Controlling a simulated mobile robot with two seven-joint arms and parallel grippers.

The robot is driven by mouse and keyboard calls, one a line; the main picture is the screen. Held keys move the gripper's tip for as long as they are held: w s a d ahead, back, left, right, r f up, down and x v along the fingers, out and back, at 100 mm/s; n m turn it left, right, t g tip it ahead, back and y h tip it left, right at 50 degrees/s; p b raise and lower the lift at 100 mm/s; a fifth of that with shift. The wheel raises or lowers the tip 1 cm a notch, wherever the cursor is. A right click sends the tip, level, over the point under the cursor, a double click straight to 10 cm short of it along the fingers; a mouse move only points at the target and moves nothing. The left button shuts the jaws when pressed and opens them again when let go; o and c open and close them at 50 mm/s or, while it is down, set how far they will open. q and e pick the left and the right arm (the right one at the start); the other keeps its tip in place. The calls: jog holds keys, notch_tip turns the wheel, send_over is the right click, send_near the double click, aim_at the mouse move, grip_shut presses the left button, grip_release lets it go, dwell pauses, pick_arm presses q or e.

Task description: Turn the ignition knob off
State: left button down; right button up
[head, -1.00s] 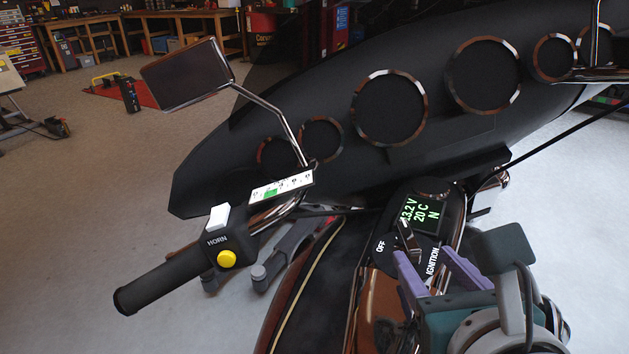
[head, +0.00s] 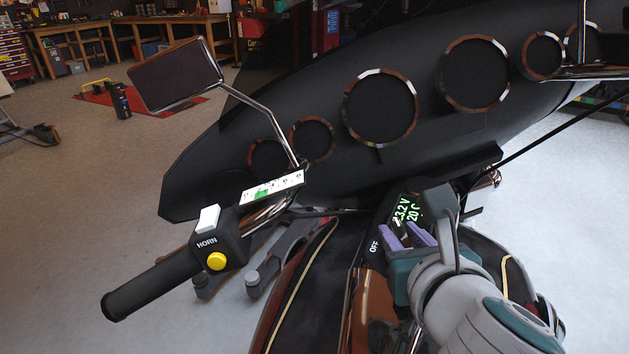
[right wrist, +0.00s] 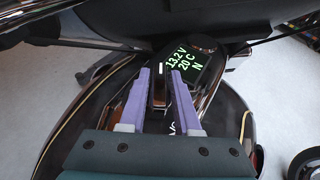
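The ignition knob (right wrist: 159,92) is a dark bar with a white mark at its far end, on the motorcycle's console below a green-lit display (right wrist: 189,66). My right gripper (head: 405,233) is at the knob, with its purple fingers on either side of it. In the right wrist view the fingers (right wrist: 160,74) stand a small gap apart around the knob; whether they touch it is unclear. The OFF label (head: 374,245) shows left of the gripper in the head view. The IGNITION label is mostly hidden by the gripper. My left gripper is not in view.
The left handlebar grip (head: 150,288) with a yellow horn button (head: 216,261) and white switch (head: 207,219) lies to the left. A mirror (head: 176,75) rises above it. The dark fairing (head: 330,160) with several round chrome-ringed openings stands behind the console.

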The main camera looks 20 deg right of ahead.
grip_shut()
